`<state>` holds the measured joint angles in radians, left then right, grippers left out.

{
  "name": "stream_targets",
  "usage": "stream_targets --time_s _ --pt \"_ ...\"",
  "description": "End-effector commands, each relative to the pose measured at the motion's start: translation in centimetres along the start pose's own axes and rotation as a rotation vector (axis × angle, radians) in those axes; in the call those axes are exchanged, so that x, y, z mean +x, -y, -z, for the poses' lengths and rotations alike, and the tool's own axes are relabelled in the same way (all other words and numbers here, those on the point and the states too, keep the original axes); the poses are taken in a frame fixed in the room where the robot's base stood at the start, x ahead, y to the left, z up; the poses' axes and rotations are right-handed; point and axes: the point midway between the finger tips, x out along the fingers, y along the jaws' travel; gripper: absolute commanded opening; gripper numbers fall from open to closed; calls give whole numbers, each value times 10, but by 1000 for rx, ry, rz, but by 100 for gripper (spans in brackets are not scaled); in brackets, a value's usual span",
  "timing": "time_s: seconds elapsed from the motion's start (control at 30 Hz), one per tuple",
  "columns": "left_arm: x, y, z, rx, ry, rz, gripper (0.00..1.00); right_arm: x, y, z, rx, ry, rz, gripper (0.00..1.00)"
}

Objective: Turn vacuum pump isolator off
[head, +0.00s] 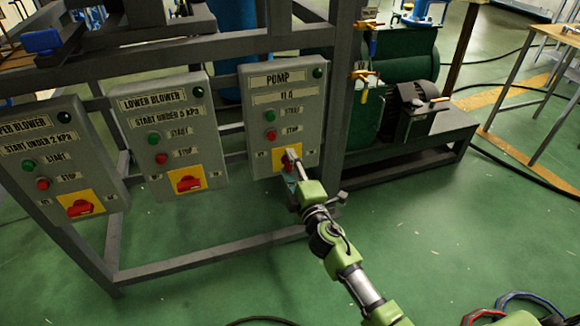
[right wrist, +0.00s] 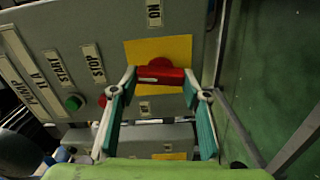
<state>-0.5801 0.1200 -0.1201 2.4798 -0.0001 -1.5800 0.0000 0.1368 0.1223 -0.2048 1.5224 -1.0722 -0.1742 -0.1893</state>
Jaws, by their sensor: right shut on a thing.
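The pump control panel (head: 288,118) is a grey box labelled PUMP, with a green and a red button and a yellow plate at its lower part. The pump isolator is a red knob (right wrist: 160,74) on that yellow plate (right wrist: 140,52). In the right wrist view its handle lies crosswise between my right gripper's two fingertips (right wrist: 160,84). In the head view my right gripper (head: 292,160) reaches the isolator from below and hides much of it. The gripper is shut on the knob. My left gripper is not in view.
The lower blower panel (head: 170,118) and upper blower panel (head: 45,150) hang to the left, each with its own red isolator. A grey metal frame (head: 215,248) carries the panels. A green pump (head: 405,70) stands behind at right. Green floor is open at front.

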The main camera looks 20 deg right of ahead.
Motion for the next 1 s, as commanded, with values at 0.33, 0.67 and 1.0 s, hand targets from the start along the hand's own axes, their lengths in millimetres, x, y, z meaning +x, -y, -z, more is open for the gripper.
stream_targets --time_s 0.33,0.67,1.0 --pt "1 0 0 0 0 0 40 -1 3 0 -154 0 3 21" --pt "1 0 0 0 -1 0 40 -1 3 0 -188 0 4 21" --pt "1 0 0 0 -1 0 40 -1 3 0 -188 -1 4 60"
